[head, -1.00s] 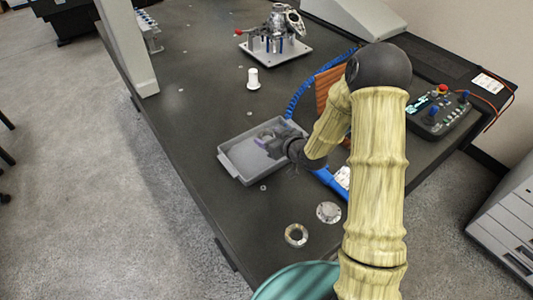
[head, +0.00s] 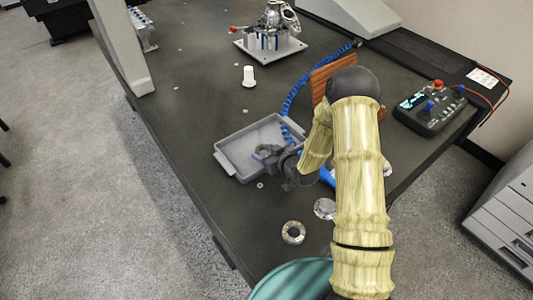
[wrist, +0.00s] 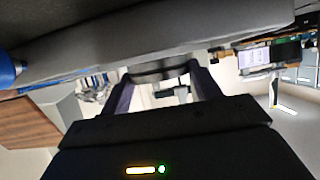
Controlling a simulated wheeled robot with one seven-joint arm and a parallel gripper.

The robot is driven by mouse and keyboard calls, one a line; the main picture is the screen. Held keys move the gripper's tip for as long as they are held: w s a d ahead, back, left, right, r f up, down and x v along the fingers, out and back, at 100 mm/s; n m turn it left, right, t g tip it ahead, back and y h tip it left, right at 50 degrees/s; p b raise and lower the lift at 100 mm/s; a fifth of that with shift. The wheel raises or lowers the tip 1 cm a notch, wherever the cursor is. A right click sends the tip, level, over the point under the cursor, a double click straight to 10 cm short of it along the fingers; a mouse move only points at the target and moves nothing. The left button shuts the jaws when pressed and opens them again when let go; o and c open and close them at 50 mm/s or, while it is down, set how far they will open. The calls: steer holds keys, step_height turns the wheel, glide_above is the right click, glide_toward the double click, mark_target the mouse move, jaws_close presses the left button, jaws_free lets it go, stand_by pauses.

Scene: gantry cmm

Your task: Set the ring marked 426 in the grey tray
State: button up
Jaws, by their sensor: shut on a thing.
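The grey tray (head: 243,143) lies on the dark table in the head view, left of my arm. My gripper (head: 265,153) is at the tray's near right part, overlapping its near rim in the picture; its height above the tray is hard to tell. In the wrist view my gripper (wrist: 160,80) is shut on a dark ring (wrist: 158,68), seen edge-on between the two fingers. No marking on the held ring can be read. A metal ring with an open centre (head: 293,232) lies on the table in front of the tray.
A silver flanged disc (head: 325,208) lies near the loose ring, beside my arm. A white cylinder (head: 249,77) stands behind the tray. A blue coiled hose (head: 290,100) runs along the tray's right side. A control box (head: 430,108) is at right. Table left of the cylinder is mostly clear.

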steer(key=shift+f, duration=0.15)
steer(key=shift+f, duration=0.2)
steer(key=o, duration=1.3)
steer(key=shift+c, duration=0.2)
steer(key=shift+r, duration=0.1)
steer(key=shift+d+r, duration=0.1)
steer(key=shift+r, duration=0.05)
steer(key=v, duration=1.2)
steer(key=shift+b, duration=0.35)
